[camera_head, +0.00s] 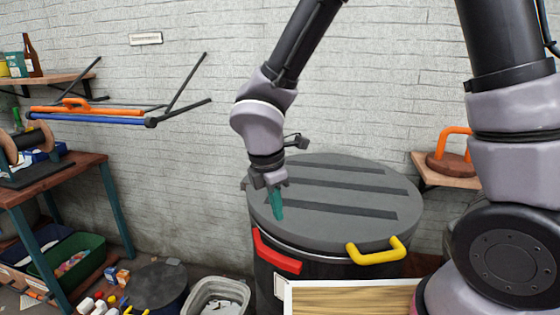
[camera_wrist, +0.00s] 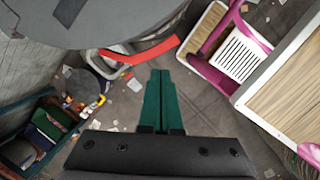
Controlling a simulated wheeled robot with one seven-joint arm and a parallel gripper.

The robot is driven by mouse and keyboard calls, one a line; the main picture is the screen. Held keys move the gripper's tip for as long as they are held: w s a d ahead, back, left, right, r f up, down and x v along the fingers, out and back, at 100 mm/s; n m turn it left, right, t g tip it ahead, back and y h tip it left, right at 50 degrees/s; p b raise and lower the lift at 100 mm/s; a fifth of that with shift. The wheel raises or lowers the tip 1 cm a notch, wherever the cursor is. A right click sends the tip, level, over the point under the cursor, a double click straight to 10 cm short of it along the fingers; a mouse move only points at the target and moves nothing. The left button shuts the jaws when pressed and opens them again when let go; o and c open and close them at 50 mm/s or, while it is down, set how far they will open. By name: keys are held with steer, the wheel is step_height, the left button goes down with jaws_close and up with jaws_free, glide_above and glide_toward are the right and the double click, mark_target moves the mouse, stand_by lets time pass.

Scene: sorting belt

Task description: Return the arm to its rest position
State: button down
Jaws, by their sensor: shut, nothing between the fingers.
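My gripper (camera_head: 277,206) hangs at the end of my bent arm, in front of the grey lid of a large dark drum. Its green fingers point down and are closed together with nothing between them. In the wrist view the shut fingers (camera_wrist: 161,98) show in the middle above the floor. The lid (camera_wrist: 90,18) fills the upper left of that view, apart from the fingers.
The drum's lid (camera_head: 330,228) has a red handle (camera_head: 276,252) and a yellow handle (camera_head: 377,251). A wooden-topped table (camera_head: 350,300) stands in front. A workbench (camera_head: 70,170) is at left, with a white bin (camera_head: 190,300) nearby. Wall racks hold tools (camera_head: 90,115).

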steer(key=w+d+r+m+t+y, duration=0.1)
steer(key=w+d+r+m, duration=0.2)
steer(key=d+r+m, duration=0.35)
steer(key=w+d+r+m, duration=0.3)
steer(key=d+r+m, duration=0.3)
steer(key=d+r, duration=0.1)
steer(key=s+d+r+m+t+y, duration=0.2)
steer(key=s+d+r+m+t, duration=0.2)
steer(key=d+r+m, duration=0.8)
steer(key=s+m, duration=0.1)
steer(key=m, duration=0.2)
steer(key=shift+s+d+r, duration=0.2)
steer(key=shift+s+d, duration=0.05)
steer(key=shift+d, duration=0.15)
